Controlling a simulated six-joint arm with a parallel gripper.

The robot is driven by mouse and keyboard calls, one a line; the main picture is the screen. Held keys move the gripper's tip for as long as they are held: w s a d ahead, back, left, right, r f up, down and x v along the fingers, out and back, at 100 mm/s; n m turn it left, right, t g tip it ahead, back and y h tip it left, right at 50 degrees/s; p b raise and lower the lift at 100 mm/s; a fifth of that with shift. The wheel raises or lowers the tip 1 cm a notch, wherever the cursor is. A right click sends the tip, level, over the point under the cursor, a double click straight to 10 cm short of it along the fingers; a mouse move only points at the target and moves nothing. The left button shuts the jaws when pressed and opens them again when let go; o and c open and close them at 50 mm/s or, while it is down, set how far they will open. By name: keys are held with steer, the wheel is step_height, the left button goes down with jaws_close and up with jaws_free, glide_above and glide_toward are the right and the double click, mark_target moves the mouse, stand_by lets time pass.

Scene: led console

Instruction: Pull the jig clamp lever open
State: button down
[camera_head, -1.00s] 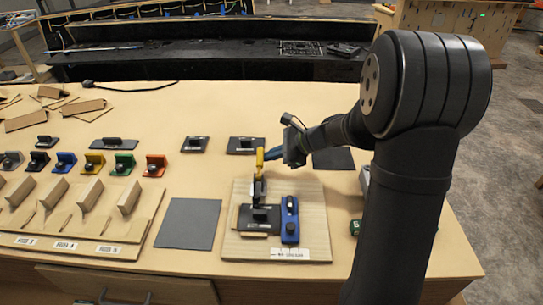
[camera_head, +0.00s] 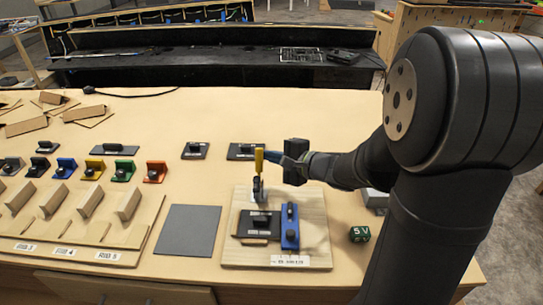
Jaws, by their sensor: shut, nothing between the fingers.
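The jig clamp has a lever with a yellow grip (camera_head: 259,160), which stands upright at the back of the wooden jig board (camera_head: 316,215). A black module (camera_head: 258,224) sits on the board in front of the lever, next to a blue block (camera_head: 290,227).
A grey mat (camera_head: 188,229) lies left of the jig board. Colored modules (camera_head: 123,171) and a wooden rack (camera_head: 128,202) fill the left side. A dark green 5V cube (camera_head: 359,234) sits to the right. Two black plates (camera_head: 246,151) lie behind the jig.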

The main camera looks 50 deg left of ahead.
steer(key=shift+s+d+r, duration=0.45)
steer(key=shift+s+d, duration=0.25)
steer(key=shift+d, duration=0.1)
stand_by(0.4)
steer(key=f+v, duration=0.1)
steer(key=v, duration=0.8)
steer(key=shift+d, duration=0.6)
steer(key=shift+s+f, duration=0.1)
steer(key=r+x, duration=0.1)
steer(key=x, duration=0.9)
steer(key=shift+a+r, duration=0.2)
steer(key=shift+r, duration=0.05)
